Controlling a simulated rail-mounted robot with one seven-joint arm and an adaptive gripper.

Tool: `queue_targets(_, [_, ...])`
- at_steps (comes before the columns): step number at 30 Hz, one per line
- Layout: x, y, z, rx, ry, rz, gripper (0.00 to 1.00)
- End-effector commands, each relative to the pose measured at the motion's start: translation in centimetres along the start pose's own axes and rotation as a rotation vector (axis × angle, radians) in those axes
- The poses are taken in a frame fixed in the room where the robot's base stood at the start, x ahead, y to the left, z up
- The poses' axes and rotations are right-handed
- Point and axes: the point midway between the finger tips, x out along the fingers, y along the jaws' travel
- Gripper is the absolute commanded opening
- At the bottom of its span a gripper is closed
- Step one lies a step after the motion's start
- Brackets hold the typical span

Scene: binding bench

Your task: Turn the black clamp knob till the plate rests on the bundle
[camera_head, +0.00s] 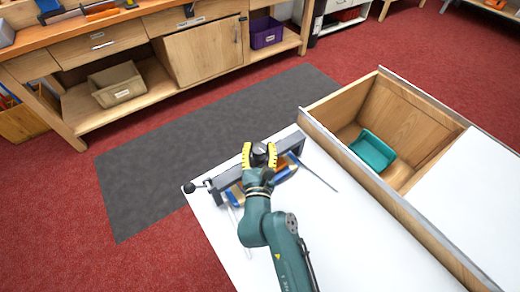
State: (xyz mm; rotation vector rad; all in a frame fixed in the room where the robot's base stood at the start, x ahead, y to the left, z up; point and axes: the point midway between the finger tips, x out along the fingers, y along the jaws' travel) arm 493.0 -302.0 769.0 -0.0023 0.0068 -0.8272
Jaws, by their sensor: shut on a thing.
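The black clamp knob (259,149) stands at the top of the grey clamp frame (229,179) on the white bench. My gripper (259,153), with yellow fingers, is shut on the knob, one finger on each side. Orange and blue pieces (283,172) show under the frame, partly hidden by my arm. I cannot tell which of these is the plate or the bundle, nor whether they touch.
A lever with a black ball end (190,187) sticks out at the frame's left. A thin dark rod (314,172) lies to its right. An open wooden drawer (352,111) with a teal tray (372,151) is at the right. The white top (350,235) in front is clear.

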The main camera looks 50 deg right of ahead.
Motion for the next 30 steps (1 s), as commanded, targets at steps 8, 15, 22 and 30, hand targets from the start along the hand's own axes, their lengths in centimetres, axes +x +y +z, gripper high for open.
queue_targets(8, [-0.1, -0.1, -0.1, 0.004, -0.003, -0.062, 0.11])
queue_targets(15, [-0.1, -0.1, -0.1, 0.005, -0.003, -0.061, 0.59])
queue_targets(22, [-0.1, -0.1, 0.0, 0.004, -0.004, -0.06, 0.77])
queue_targets(30, [-1.3, 0.0, -0.1, 0.003, -0.004, -0.058, 0.77])
